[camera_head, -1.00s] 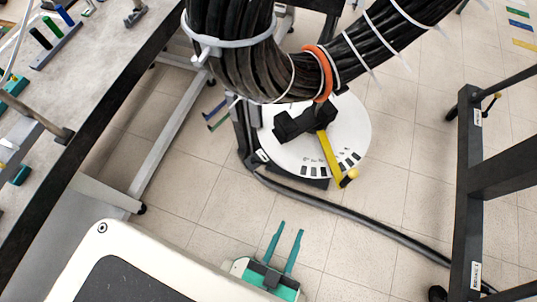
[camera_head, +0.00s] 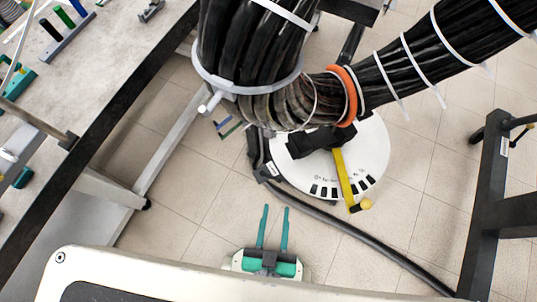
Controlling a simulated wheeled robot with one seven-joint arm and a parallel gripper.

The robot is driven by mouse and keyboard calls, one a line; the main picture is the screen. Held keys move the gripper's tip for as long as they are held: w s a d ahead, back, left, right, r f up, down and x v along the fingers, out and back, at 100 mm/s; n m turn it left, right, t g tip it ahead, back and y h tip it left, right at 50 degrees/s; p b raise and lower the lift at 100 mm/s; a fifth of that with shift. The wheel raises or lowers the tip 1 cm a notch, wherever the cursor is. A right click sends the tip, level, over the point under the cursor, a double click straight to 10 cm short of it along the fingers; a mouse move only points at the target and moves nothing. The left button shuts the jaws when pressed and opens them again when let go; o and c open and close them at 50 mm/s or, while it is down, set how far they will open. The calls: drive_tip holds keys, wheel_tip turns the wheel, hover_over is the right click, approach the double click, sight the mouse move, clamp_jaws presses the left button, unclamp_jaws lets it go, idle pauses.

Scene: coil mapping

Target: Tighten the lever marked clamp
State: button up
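A yellow lever (camera_head: 344,178) with a round yellow knob (camera_head: 366,204) lies across a white disc (camera_head: 370,165) near floor level, right of centre. Black marks line the disc's near edge. Its lettering is too small to read, so I cannot tell whether a lever is marked clamp. A black block (camera_head: 305,142) covers the lever's far end. My gripper (camera_head: 276,208) is at the lower middle, its two teal fingers apart and pointing up the picture. Nothing shows between them. It is left of and nearer than the lever, not touching it.
A thick black cable bundle (camera_head: 250,50) with white ties and an orange ring (camera_head: 349,95) hangs over the disc. A dark cable (camera_head: 330,219) crosses the floor. A workbench (camera_head: 110,50) stands left, a black frame (camera_head: 490,200) right.

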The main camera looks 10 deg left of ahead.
drive_tip(key=w+f+n+g, duration=0.2)
drive_tip(key=w+f+g, duration=0.15)
drive_tip(key=f, duration=0.85)
drive_tip(key=w+f+n+g, duration=0.2)
drive_tip(key=w+f+n, duration=0.15)
drive_tip(key=f, duration=0.75)
drive_tip(key=n+g, duration=0.8)
drive_tip(key=g, duration=0.4)
approach(270, 177)
drive_tip(key=d, duration=0.3)
drive_tip(key=shift+t+y, duration=0.25)
drive_tip(key=shift+y, duration=0.15)
drive_tip(key=shift+s+a+f, duration=0.1)
drive_tip(key=shift+s+f, duration=0.3)
drive_tip(key=shift+f, duration=0.95)
drive_tip(key=shift+s+d+f, duration=0.1)
drive_tip(key=shift+s+f, duration=0.25)
drive_tip(key=shift+f, duration=1)
drive_tip(key=shift+s+a+f, duration=0.1)
drive_tip(key=shift+s+f, duration=0.3)
drive_tip(key=shift+f, duration=0.95)
clamp_jaws()
